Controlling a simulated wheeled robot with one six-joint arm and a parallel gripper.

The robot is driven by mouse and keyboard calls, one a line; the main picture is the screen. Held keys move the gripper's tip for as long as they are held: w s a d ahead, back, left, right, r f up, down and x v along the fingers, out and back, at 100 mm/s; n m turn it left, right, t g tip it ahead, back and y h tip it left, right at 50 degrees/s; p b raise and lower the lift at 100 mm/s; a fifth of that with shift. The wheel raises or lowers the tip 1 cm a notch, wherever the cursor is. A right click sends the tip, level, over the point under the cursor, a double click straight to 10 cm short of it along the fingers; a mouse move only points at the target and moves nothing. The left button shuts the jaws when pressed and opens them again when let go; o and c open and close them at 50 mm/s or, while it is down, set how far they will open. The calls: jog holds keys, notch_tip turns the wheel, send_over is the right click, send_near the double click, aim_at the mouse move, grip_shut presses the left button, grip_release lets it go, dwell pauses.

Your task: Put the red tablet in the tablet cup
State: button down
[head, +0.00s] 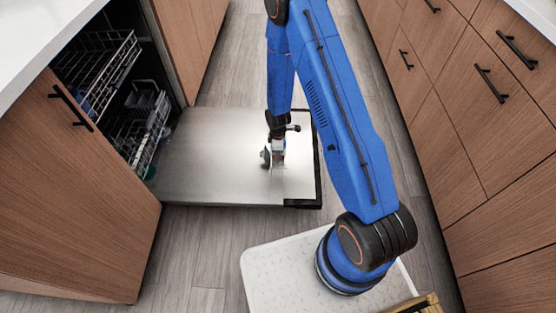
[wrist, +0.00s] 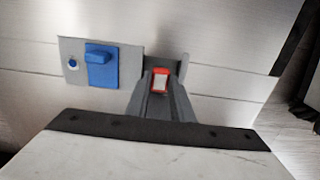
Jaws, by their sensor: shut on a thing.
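My gripper (head: 275,160) is low over the open dishwasher door (head: 215,170), towards its right end. In the wrist view, the grey fingers (wrist: 160,98) are shut on the red tablet (wrist: 160,72), a small red block with a pale face that shows at their tips. A grey dispenser panel (wrist: 129,75) on the door is left of the fingers. It carries a raised blue piece (wrist: 100,68) and a small round blue cap (wrist: 72,64). I cannot tell the tablet cup's opening; the fingers hide the area right of the panel.
The dishwasher's racks (head: 100,70) show at the left in the open machine. Wooden cabinets stand on both sides, with drawers (head: 490,110) at the right. Wood floor is clear along the aisle beyond the door.

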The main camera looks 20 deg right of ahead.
aim_at(278, 164)
jog(key=shift+f, duration=1.9)
jog(key=c, duration=1.8)
grip_release()
jog(key=shift+f, duration=0.1)
jog(key=shift+c, duration=0.2)
